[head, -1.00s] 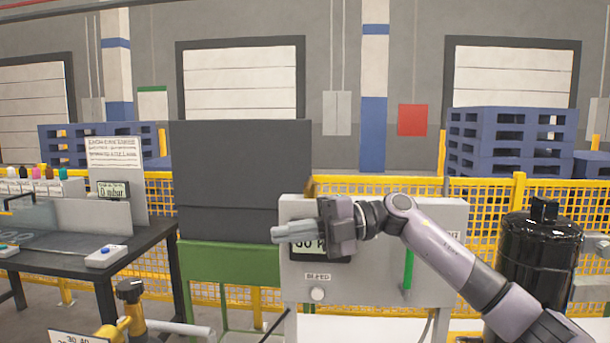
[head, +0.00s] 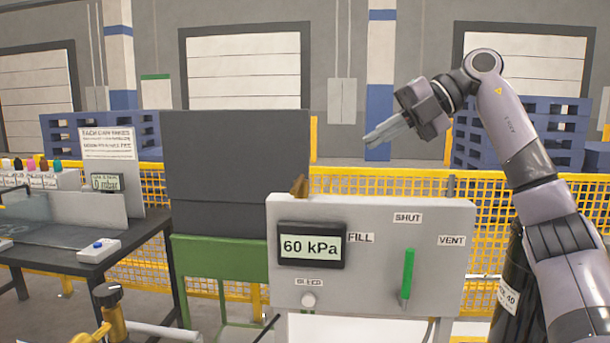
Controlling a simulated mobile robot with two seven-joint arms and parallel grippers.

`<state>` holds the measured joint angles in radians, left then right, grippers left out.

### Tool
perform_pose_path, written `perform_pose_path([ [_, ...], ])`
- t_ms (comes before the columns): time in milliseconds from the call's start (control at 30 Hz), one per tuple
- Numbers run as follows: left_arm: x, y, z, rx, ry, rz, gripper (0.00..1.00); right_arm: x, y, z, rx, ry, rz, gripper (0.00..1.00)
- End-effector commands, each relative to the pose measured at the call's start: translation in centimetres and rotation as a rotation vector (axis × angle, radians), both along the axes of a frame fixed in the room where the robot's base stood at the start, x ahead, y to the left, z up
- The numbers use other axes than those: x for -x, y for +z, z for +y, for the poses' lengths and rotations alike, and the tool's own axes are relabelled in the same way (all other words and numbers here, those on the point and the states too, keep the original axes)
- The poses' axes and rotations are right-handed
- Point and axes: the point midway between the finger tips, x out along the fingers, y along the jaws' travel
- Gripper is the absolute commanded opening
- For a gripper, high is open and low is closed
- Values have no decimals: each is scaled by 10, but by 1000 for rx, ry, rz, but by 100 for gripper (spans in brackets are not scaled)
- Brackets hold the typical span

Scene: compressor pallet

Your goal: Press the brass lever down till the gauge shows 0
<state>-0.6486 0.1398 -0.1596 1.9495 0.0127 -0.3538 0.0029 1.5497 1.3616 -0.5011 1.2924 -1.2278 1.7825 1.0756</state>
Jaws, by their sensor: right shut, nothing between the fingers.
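The brass lever (head: 299,187) shows as a small brass-coloured piece at the top left edge of a grey panel (head: 375,285); the rest of it is hidden or end-on. The gauge (head: 312,246) on the panel's left reads 60 kPa. My right gripper (head: 368,142) is shut and empty, raised above the panel, up and to the right of the lever and clear of it. Its fingers point left and slightly down. My left gripper is not in view.
A green handle (head: 408,273) hangs on the panel among FILL, SHUT and VENT labels. A white knob (head: 308,300) sits under BLEED. A dark board (head: 237,165) stands left of the panel. Yellow mesh fence (head: 490,210) runs behind. A black drum (head: 507,290) stands right.

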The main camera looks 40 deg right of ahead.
Motion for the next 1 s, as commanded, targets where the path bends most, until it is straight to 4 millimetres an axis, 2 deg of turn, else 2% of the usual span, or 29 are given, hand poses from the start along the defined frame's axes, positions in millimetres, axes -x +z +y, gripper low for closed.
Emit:
perform_pose_path([
  [467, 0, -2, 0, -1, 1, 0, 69, -1, -3, 1, 2, -4, 4, 0],
  [667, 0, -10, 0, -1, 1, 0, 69, -21, -22, 17, 3, -2, 5, 0],
  [1000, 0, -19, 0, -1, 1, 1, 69, -67, -59, 54, 2, -1, 4, 0],
])
